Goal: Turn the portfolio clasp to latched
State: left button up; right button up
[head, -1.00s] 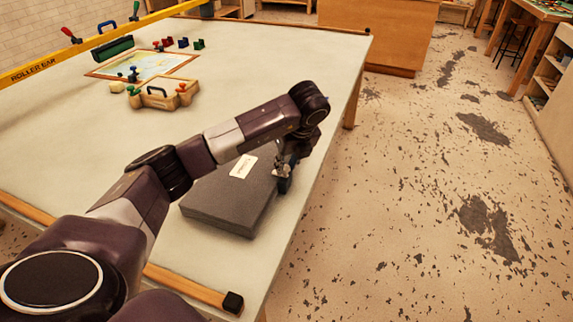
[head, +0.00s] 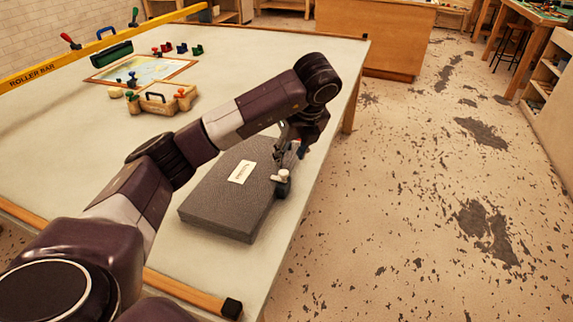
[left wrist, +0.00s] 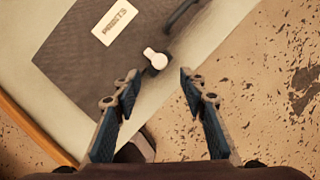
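The dark grey portfolio (head: 225,200) lies flat near the table's right edge, with a cream label on top. Its small pale metal clasp (head: 282,182) sits at the right-hand edge. In the left wrist view the clasp (left wrist: 155,58) shows a rounded knob; I cannot tell whether it is latched. My left gripper (head: 291,146) is above the portfolio's right edge, just beyond the clasp in the head view. In the left wrist view its fingers (left wrist: 158,78) are apart and empty, with the clasp ahead of the gap, not touched. My right gripper is not in view.
A dark handle (left wrist: 182,14) is on the portfolio's edge beside the clasp. The pale table (head: 250,60) is clear around the portfolio, with open floor to the right. A wooden case (head: 160,103), a framed map (head: 140,68) and the yellow roller bar (head: 80,55) are farther off.

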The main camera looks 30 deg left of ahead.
pick_arm(q)
jog(key=shift+v, duration=1.9)
